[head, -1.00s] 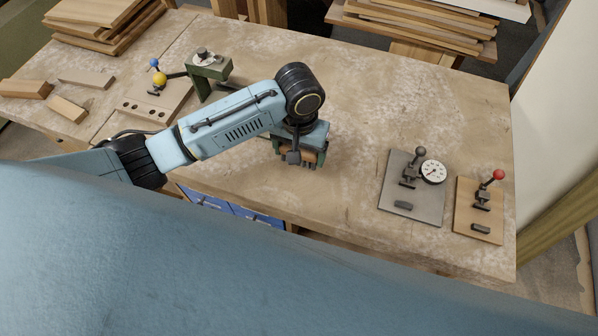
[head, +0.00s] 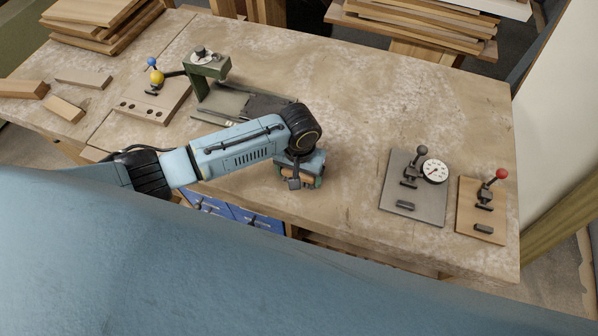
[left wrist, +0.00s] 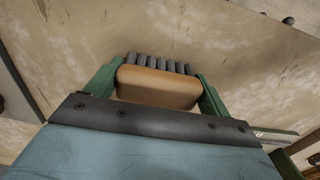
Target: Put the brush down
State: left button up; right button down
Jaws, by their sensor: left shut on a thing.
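My left gripper (head: 301,180) is over the front part of the workbench (head: 350,140), left of the grey plate with the dial gauge. It is shut on the brush, which has a tan wooden block (left wrist: 158,88) and a row of dark grey bristles, in the left wrist view. The green fingers (left wrist: 160,68) are on either side of the block. The bristles point away from my wrist, toward the bench top. I cannot tell whether they touch it. In the head view the brush is mostly hidden by the gripper. My right gripper is not in view.
A green press stand (head: 208,66) with a flat dark plate (head: 268,107) is behind my left arm. A grey gauge plate (head: 413,190) and a wooden clamp board (head: 481,208) lie at the right. Wood blocks (head: 64,109) lie far left. The bench centre is clear.

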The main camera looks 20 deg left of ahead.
pick_arm(q)
jog(key=shift+f, duration=0.15)
jog(key=o, duration=0.9)
notch_tip(320, 180, up, 12)
jog(key=shift+r+p, duration=0.15)
jog(key=shift+p, duration=0.75)
jog(key=shift+s, duration=0.1)
